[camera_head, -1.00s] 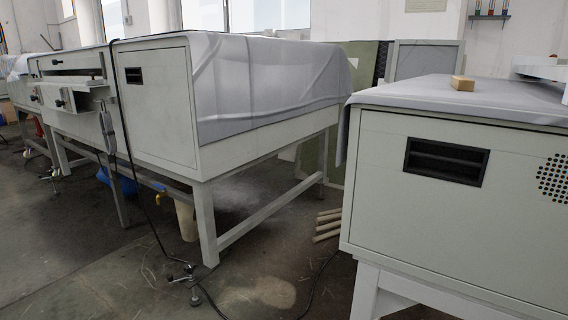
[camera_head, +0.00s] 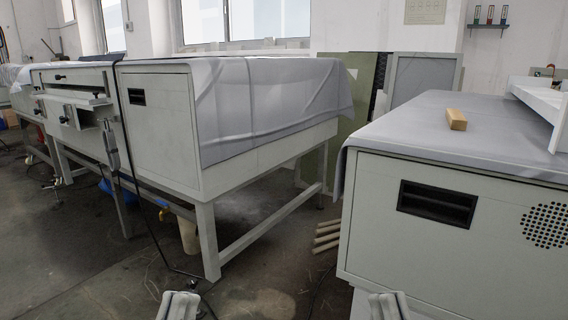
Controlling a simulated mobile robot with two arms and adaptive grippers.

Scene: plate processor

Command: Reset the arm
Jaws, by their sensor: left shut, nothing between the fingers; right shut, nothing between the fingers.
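My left gripper (camera_head: 178,306) shows at the bottom edge of the head view, left of the middle. Its fingers are shut with nothing between them, over the floor in front of the cloth-covered machine. My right gripper (camera_head: 389,306) shows at the bottom edge, right of the middle, in front of the right cabinet's lower front. It is also shut and empty. Only the tips of both grippers are in view; the arms behind them are hidden below the frame.
A grey machine cabinet (camera_head: 160,130) under a grey cloth (camera_head: 265,100) stands at left centre. A right cabinet (camera_head: 370,235) with a black recessed handle (camera_head: 437,203) carries a wooden block (camera_head: 456,119). A cable and pale rods (camera_head: 327,236) lie on the floor between.

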